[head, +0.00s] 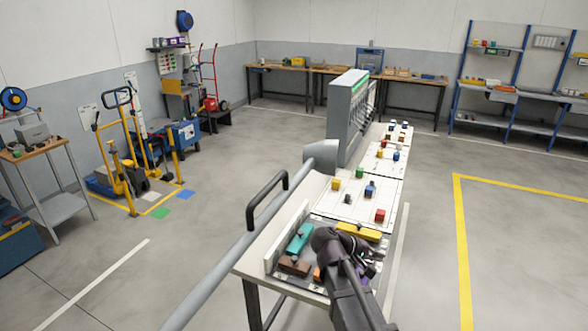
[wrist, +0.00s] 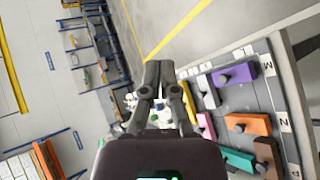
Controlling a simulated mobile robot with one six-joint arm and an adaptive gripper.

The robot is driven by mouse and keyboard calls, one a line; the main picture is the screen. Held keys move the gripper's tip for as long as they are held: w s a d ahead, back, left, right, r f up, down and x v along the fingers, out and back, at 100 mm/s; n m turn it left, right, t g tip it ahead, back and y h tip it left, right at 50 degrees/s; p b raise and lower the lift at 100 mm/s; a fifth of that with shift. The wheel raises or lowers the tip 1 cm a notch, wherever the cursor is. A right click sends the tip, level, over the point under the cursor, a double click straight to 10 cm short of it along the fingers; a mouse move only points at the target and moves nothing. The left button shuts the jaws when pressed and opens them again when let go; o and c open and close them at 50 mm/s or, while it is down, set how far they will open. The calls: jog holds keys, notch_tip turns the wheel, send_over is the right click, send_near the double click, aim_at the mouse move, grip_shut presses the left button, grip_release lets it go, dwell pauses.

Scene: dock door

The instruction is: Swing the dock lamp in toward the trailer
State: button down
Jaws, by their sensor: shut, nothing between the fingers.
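A long grey pole (head: 228,262) runs from the lower left up to a grey rounded head (head: 321,154) beside the bench; it looks like the dock lamp on its arm. A black bar handle (head: 266,200) stands up along the pole. No trailer can be made out. My gripper (wrist: 158,70) is shut and empty in the wrist view, its two fingertips together. In the head view my dark arm reaches over the near end of the bench, to the right of the pole and handle and apart from them. The lamp is not recognisable in the wrist view.
The bench (head: 318,192) carries coloured blocks and an upright grey panel (head: 347,112). A board (wrist: 285,106) with coloured pieces, including a purple one (wrist: 235,73), lies close beside my gripper. Yellow-railed equipment (head: 120,150) stands left. Floor between it and the pole is clear.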

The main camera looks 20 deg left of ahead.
jog(key=s+a+r+n+t, duration=0.2)
jog(key=a+r+t, duration=0.2)
jog(key=a, duration=0.7)
jog(key=s+a+r+n+t, duration=0.2)
jog(key=a+r, duration=0.5)
jog(key=a, duration=0.4)
jog(key=s+a+r+n+t, duration=0.3)
jog(key=a+r+n+t, duration=0.1)
jog(key=a, duration=0.7)
jog(key=r+t, duration=0.1)
jog(key=t, duration=0.1)
jog(key=shift+r+t+h+p, duration=0.35)
jog(key=shift+t+h+p, duration=0.05)
jog(key=shift+w+d, duration=0.1)
jog(key=shift+w, duration=0.05)
jog(key=s+d+r+p+x, duration=0.1)
jog(key=p+x, duration=0.4)
jog(key=x, duration=0.7)
jog(key=shift+d, duration=0.75)
